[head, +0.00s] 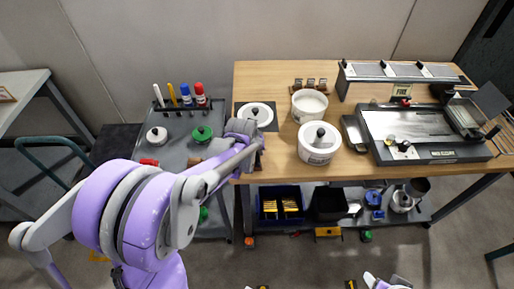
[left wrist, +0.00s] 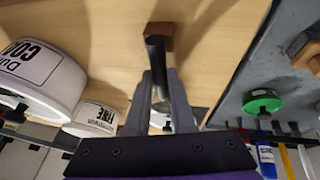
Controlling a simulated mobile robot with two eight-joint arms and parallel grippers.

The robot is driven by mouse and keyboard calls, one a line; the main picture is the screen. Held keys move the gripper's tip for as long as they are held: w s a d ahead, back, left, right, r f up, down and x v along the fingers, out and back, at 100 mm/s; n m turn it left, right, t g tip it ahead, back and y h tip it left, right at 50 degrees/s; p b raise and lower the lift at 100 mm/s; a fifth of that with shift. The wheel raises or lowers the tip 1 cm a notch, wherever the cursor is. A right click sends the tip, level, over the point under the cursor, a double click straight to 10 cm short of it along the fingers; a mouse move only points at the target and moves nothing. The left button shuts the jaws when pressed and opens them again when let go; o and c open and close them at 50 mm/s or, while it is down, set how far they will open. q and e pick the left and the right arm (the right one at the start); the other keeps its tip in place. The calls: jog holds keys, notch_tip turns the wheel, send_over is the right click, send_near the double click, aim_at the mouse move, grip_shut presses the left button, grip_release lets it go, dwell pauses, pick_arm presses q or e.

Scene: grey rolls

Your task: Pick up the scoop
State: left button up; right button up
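My left gripper (head: 250,140) is at the left end of the wooden table in the head view, beside a white lidded tub. In the left wrist view its two grey fingers (left wrist: 160,78) stand on either side of a dark, rod-like piece (left wrist: 155,52) with a brown block (left wrist: 160,37) at its far end. This may be the scoop; its full shape is hidden by the fingers. I cannot tell whether the fingers press on it. In the head view my arm and gripper hide this piece. My right gripper is not clearly in view.
White tubs (head: 319,143) and (head: 308,105) stand right of the gripper, with a metal tray machine (head: 425,130) further right. Bins (head: 280,204) sit on the shelf below.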

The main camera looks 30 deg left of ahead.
aim_at(257, 153)
pick_arm(q)
grip_shut()
notch_tip(257, 153, up, 10)
jog(key=shift+p, duration=0.45)
pick_arm(e)
jog(key=shift+w+r, duration=0.15)
jog(key=shift+r, duration=0.45)
pick_arm(q)
jog(key=shift+r, duration=0.15)
pick_arm(e)
jog(key=shift+r, duration=0.1)
